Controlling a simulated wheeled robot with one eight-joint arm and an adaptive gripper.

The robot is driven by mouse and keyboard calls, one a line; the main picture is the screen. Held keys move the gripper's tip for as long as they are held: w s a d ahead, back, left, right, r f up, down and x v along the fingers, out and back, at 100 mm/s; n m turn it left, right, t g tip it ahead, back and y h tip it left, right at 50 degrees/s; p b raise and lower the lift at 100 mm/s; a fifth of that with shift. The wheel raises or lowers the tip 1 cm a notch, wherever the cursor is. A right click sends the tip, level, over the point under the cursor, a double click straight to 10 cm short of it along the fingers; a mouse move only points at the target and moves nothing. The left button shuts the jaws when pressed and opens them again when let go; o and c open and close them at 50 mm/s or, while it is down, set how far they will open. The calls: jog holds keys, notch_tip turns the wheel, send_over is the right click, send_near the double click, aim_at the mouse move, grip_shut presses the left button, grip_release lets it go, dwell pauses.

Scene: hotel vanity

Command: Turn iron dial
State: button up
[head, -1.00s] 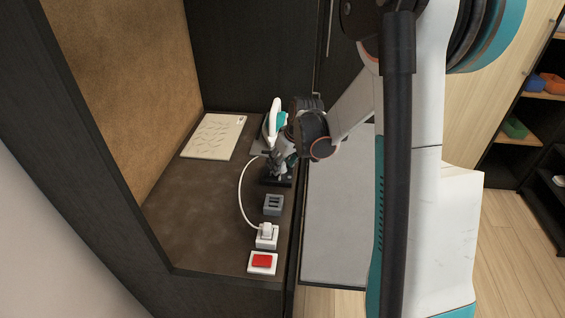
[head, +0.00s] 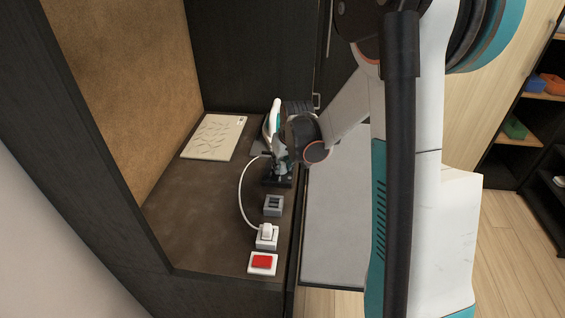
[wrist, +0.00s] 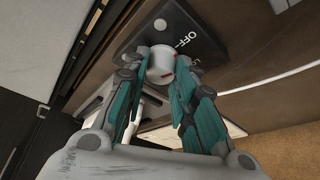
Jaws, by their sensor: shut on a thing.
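The iron dial (wrist: 160,66) is a pale round knob with a red mark, on a dark plate (wrist: 205,38) lettered "OFF" in the wrist view. My gripper (wrist: 160,60) has its teal fingers on both sides of the dial and is shut on it. In the head view the dial's dark plate (head: 270,183) lies near the counter's right edge, with my gripper (head: 276,168) over it; the dial itself is hidden there. The white and teal iron (head: 275,115) stands just behind, partly covered by my wrist.
A grey socket block (head: 273,204), a white plug (head: 267,232) with a curved white cord and a red switch (head: 262,262) line the counter's front right. A patterned pale board (head: 214,137) lies at the back left. The counter's left middle is clear.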

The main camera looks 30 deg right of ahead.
jog(key=m, duration=0.2)
jog(key=m+h, duration=0.1)
jog(key=m, duration=0.1)
jog(key=shift+a+m+g+h, duration=0.15)
jog(key=shift+m+g+h, duration=0.15)
jog(key=m+g+h, duration=0.1)
jog(key=m, duration=0.3)
jog(key=shift+w, duration=0.1)
dwell(0.4)
jog(key=o, duration=1)
jog(key=shift+o, duration=0.2)
jog(key=shift+a+r, duration=0.1)
jog(key=v, duration=1.1)
jog(key=shift+a+r, duration=0.25)
jog(key=shift+a, duration=0.05)
